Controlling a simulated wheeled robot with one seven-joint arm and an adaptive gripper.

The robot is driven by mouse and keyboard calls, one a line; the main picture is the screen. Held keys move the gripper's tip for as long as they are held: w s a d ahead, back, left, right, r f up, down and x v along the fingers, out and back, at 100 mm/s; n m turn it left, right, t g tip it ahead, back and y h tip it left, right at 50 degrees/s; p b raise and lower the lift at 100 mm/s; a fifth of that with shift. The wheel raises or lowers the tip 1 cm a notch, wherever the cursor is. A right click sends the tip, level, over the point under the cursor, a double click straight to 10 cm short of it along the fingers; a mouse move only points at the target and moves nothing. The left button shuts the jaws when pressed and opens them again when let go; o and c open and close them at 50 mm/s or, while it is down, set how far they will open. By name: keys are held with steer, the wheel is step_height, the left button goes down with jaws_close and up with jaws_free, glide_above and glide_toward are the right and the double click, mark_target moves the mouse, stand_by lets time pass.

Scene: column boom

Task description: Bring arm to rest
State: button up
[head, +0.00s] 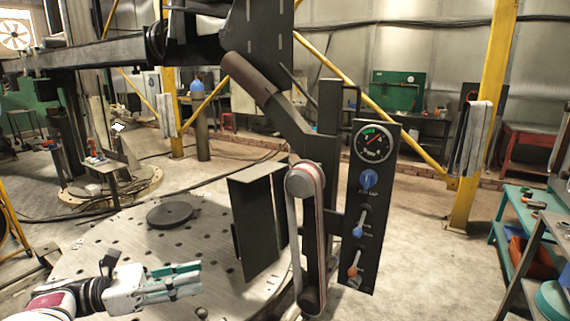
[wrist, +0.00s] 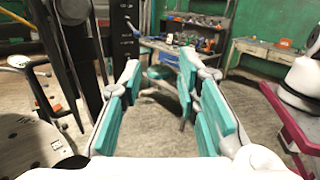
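My gripper (head: 190,279) is at the lower left of the head view, over the round perforated table (head: 110,240). Its teal-padded fingers point right, toward the dark boom machine's lower housing (head: 257,225), and stay apart from it. The wrist view shows my gripper (wrist: 160,78) with its fingers spread and nothing between them. My white and maroon forearm enters from the lower left corner of the head view. The control panel (head: 372,205) with a round gauge, a blue knob and levers hangs right of the housing.
A dark disc (head: 171,215) lies on the round table. A yellow post (head: 485,120) and a teal shelf (head: 512,215) stand at the right. A workbench with tools (wrist: 185,45) is seen beyond the fingers in the wrist view. Open concrete floor lies between.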

steer(key=w+d+r+m+g+y+b, duration=0.1)
steer(key=w+d+m+g+y, duration=0.15)
steer(key=d, duration=0.65)
steer(key=w+d+r+m+g+y+b, duration=0.1)
steer(key=d+r+m+g+y+b, duration=0.2)
steer(key=d, duration=0.7)
steer(key=w+d+m+g+y, duration=0.2)
steer(key=d+m+y, duration=0.15)
steer(key=d, duration=0.55)
steer(key=s+d+f+m+t+y+b, duration=0.2)
steer(key=s+d+m+t+y+b, duration=0.1)
steer(key=s, duration=0.6)
steer(key=s+d+f+m+t+y+b, duration=0.2)
steer(key=s+d+m+t+y+b, duration=0.1)
steer(key=s+d+m, duration=0.4)
steer(key=s+m+t+y, duration=0.1)
steer(key=m+y, duration=0.1)
steer(key=m, duration=0.1)
steer(key=shift+s+d+f+y, duration=0.25)
steer(key=shift+s+d+y, duration=0.05)
steer(key=shift+s+y, duration=0.1)
